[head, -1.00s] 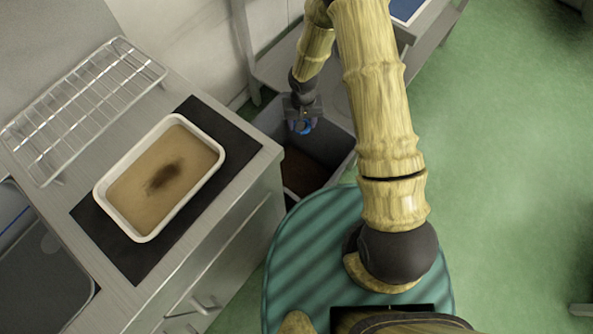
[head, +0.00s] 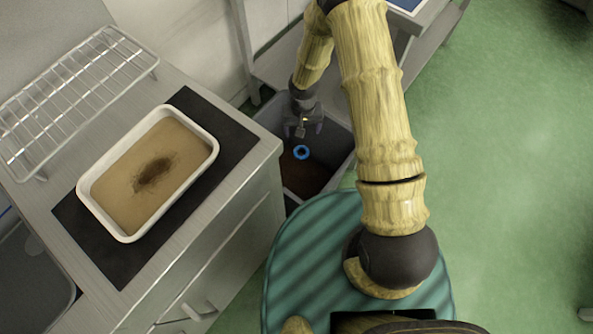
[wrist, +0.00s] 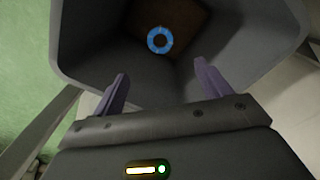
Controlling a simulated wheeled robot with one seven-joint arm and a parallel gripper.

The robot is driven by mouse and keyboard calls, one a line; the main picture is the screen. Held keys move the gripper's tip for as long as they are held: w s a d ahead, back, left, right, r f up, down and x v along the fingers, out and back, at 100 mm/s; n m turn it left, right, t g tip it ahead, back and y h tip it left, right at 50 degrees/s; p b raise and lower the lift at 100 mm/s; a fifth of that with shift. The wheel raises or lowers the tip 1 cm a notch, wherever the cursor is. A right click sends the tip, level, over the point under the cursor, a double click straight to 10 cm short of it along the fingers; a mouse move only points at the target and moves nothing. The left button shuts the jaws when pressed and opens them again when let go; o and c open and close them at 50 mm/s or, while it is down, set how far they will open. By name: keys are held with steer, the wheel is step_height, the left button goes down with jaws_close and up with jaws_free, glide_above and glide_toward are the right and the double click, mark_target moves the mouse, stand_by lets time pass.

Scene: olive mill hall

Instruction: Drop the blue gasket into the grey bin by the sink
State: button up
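The blue gasket (head: 301,152) is a small ring. It is inside the outline of the grey bin (head: 341,165), below my gripper and apart from it. In the wrist view the gasket (wrist: 160,40) shows beyond the fingertips, against the brown bottom of the bin (wrist: 90,50). I cannot tell whether it is still falling or lies on the bottom. My gripper (head: 303,130) is over the bin and points down into it. In the wrist view its two purple fingers (wrist: 160,78) are spread wide with nothing between them.
Left of the bin stands a counter (head: 228,188) with a white tray (head: 88,192) of brown liquid on a black mat (head: 245,140). A wire rack (head: 75,95) stands behind the tray. A sink (head: 35,275) is at the lower left.

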step_height(320, 180, up, 17)
steer(key=p, duration=0.4)
steer(key=shift+r, duration=0.2)
stand_by(0.3)
stand_by(0.6)
steer(key=s+d+r+m+t, duration=0.1)
steer(key=s+d+r+t, duration=0.2)
steer(key=s+d+r, duration=1.05)
step_height(320, 180, up, 24)
steer(key=w+p, duration=0.1)
steer(key=p, duration=2.3)
steer(key=shift+r, duration=0.2)
steer(key=shift+w, duration=0.1)
